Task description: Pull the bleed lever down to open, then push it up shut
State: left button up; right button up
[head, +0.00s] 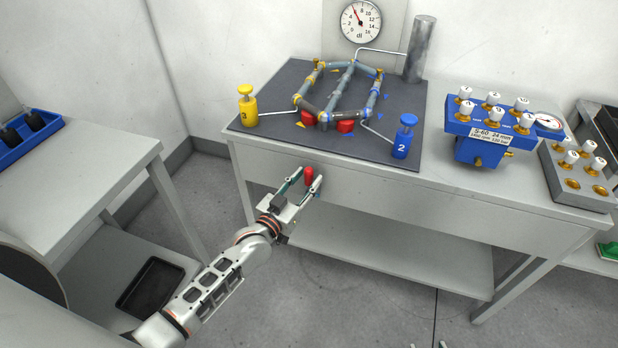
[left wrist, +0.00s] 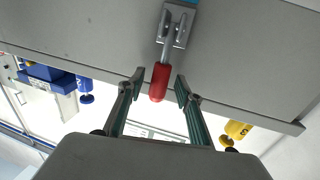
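The bleed lever (head: 309,176) has a red grip and sits at the front face of the bench, below the dark mat. In the left wrist view its red grip (left wrist: 160,82) hangs from a metal rod at a small bracket (left wrist: 177,25). My left gripper (head: 302,182) is open around the red grip. In the left wrist view the fingers (left wrist: 160,88) stand on both sides of it, with gaps showing.
On the bench (head: 470,185) a dark mat (head: 280,95) holds a pipe loop, a yellow bottle-shaped unit (head: 247,108) and a blue one (head: 403,138). A blue manifold (head: 480,150) stands to the right. Floor in front of the bench is clear.

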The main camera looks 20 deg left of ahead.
pick_arm(q)
jog(key=shift+x, duration=0.8)
